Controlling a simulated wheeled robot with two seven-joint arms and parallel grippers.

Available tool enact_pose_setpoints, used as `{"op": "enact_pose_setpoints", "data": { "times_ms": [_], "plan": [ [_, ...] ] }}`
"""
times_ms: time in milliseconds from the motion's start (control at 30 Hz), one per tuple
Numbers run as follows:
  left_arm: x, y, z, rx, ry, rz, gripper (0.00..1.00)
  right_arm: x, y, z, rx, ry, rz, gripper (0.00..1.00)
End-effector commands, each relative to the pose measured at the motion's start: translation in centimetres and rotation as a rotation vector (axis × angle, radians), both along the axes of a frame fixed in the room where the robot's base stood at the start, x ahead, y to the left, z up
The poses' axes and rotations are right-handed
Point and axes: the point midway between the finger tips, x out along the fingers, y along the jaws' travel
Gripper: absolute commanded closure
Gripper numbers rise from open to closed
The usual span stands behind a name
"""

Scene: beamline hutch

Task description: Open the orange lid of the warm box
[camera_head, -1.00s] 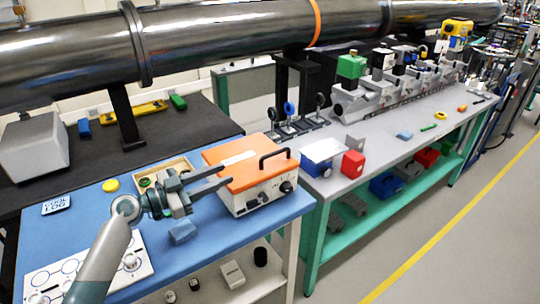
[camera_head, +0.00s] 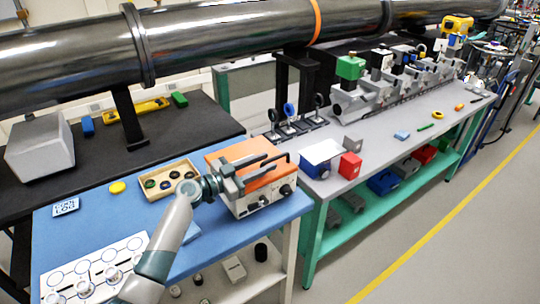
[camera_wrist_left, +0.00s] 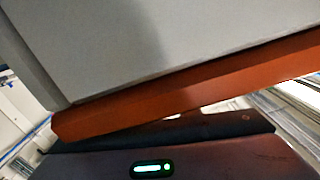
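The warm box (camera_head: 262,197) stands on the blue bench top, a pale box with knobs on its front. Its orange lid (camera_head: 226,153) looks closed, with a black handle (camera_head: 289,158) near its right side. My left gripper (camera_head: 275,159) is open over the lid, its two fingers apart and pointing at the handle. The fingers overlap the handle in the head view, so I cannot tell whether they touch or straddle it. In the left wrist view, a large grey surface with an orange edge (camera_wrist_left: 190,105) fills the upper part. My right gripper is not in view.
A wooden tray (camera_head: 150,196) with small round parts lies left of the box. A white panel with several round fittings (camera_head: 95,268) is at the front left. A red block (camera_head: 350,166) stands on the grey bench to the right. The large pipe (camera_head: 230,45) runs behind.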

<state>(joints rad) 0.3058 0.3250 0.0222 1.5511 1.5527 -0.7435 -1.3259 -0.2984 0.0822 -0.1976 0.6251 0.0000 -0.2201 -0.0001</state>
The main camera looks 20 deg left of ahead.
Motion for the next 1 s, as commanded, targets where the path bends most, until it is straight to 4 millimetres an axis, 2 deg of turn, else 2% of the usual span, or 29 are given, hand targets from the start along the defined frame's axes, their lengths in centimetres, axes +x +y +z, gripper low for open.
{"op": "enact_pose_setpoints", "data": {
  "times_ms": [33, 200, 600, 667, 733, 1000],
  "plan": [
    [0.6, -0.4, 0.3, -0.002, 0.002, 0.000, 0.70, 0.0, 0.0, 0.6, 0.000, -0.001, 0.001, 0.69],
    [1.8, -1.4, 0.1, -0.002, 0.003, 0.000, 0.70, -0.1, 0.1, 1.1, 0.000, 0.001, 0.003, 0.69],
    [2.2, -1.7, -0.1, 0.001, 0.001, 0.000, 0.70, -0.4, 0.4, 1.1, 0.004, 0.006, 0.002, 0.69],
    [2.2, -1.7, -0.1, 0.001, 0.001, 0.000, 0.82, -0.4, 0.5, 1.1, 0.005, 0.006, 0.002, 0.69],
    [2.2, -1.7, -0.1, 0.001, 0.001, 0.000, 0.99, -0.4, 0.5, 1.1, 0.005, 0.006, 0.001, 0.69],
    [2.2, -1.6, 0.0, -0.002, 0.001, 0.001, 1.00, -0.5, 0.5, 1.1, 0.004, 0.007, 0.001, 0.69]
  ]
}}
